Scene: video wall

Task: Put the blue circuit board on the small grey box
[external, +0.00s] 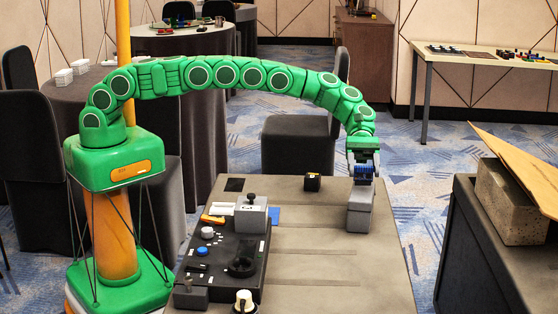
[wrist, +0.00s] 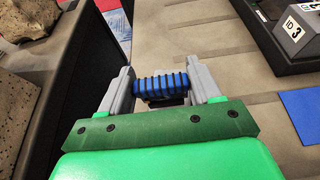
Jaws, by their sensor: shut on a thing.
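My gripper (wrist: 162,88) has its two grey fingers closed on the sides of a blue ribbed piece (wrist: 160,86), which I take to be the blue circuit board. In the external view, my gripper (external: 363,168) points down at the right side of the table, with blue (external: 364,175) showing between its fingers. Directly below is a small grey box (external: 359,214). The blue piece is right at its top; I cannot tell whether they touch. The box is mostly hidden in the wrist view.
A black control panel (external: 222,262) with knobs and a grey knobbed block (external: 251,217) stands left on the table (external: 330,285). A flat blue square (external: 275,215) lies beside it, and a small black cube (external: 312,182) behind. The table's front right is clear.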

